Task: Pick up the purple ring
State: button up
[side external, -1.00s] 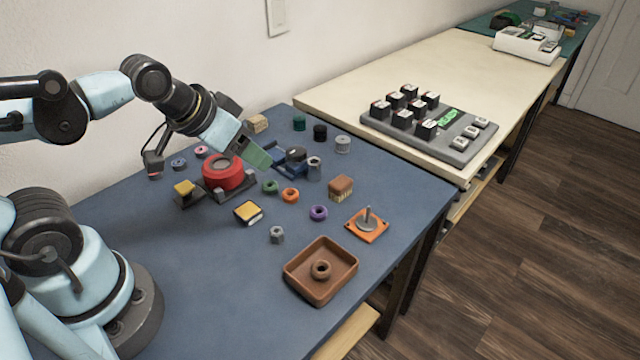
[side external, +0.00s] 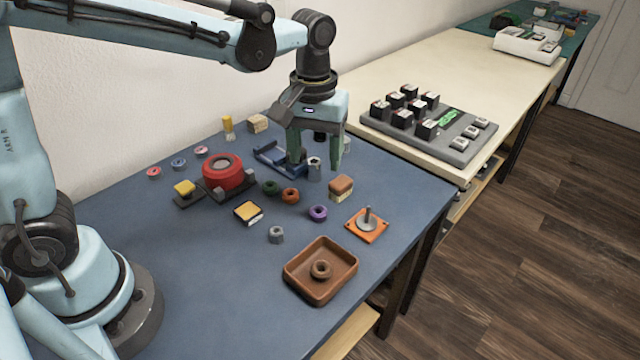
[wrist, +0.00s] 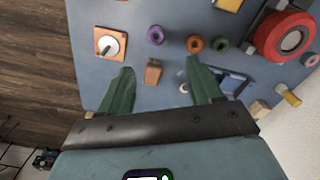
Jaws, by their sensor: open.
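The purple ring (side external: 318,213) lies flat on the blue table, right of the orange ring and left of the orange plate with a peg. It also shows in the wrist view (wrist: 156,35), beyond my fingers, near the top. My gripper (side external: 318,168) points down over the back part of the table, behind the purple ring and apart from it. In the wrist view its two green fingers (wrist: 158,82) are spread wide with nothing held between them.
An orange ring (side external: 290,196) and a green ring (side external: 271,187) lie left of the purple ring. A brown block (side external: 341,187) stands behind it, and the orange plate (side external: 352,230) lies to its right. A brown tray (side external: 289,284) holding a brown ring (side external: 320,269) is in front.

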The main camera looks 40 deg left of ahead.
send_over(318, 213)
jog(key=a, duration=0.1)
jog(key=f, duration=0.4)
jog(key=w+f, duration=0.1)
jog(key=f, duration=0.2)
jog(key=shift+d+f, duration=0.2)
jog(key=shift+f, duration=2.4)
jog(key=c, duration=1.1)
jog(key=shift+r, duration=0.1)
